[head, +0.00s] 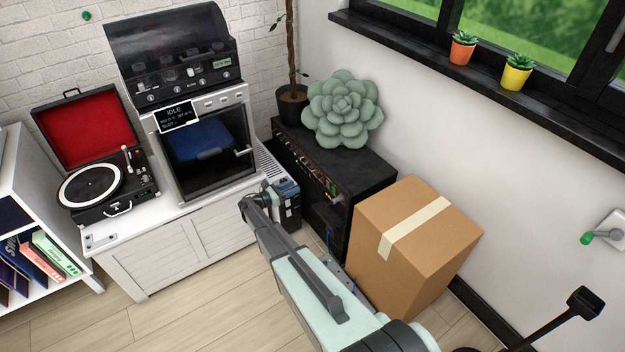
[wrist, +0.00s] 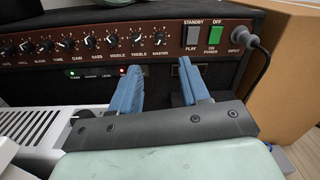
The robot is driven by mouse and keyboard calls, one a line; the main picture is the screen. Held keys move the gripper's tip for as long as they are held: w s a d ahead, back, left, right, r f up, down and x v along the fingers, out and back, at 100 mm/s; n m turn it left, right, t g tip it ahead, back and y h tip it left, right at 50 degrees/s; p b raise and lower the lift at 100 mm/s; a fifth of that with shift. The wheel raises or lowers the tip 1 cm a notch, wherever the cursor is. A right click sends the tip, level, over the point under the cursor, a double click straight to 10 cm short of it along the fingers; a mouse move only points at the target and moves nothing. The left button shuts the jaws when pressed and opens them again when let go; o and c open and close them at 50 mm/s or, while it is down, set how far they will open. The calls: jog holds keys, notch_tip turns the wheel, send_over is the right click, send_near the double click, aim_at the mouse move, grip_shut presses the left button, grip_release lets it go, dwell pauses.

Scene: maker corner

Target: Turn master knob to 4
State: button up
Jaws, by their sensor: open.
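The black amplifier (head: 362,162) stands against the wall in the head view, its knob panel (head: 318,178) facing my arm. In the wrist view the brown panel has a row of knobs. The master knob (wrist: 159,43) is at the right end of that row, above the label MASTER. Its exact pointer setting is too small to read. My gripper (wrist: 160,68) is open, with its two blue fingers apart, just in front of and below the master knob. Nothing is between the fingers. My gripper also shows in the head view (head: 258,196), left of the amplifier.
STANDBY (wrist: 192,37) and POWER (wrist: 215,36) switches and a plugged-in cable (wrist: 257,42) are right of the master knob. A cardboard box (head: 415,250) stands close to the amplifier's right. A plush succulent (head: 343,110) sits on top. The white cabinet (head: 190,250) is at left.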

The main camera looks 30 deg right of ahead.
aim_at(317, 176)
jog(key=d, duration=1.1)
jog(key=shift+s, duration=0.15)
jog(key=shift+c, duration=0.4)
grip_shut()
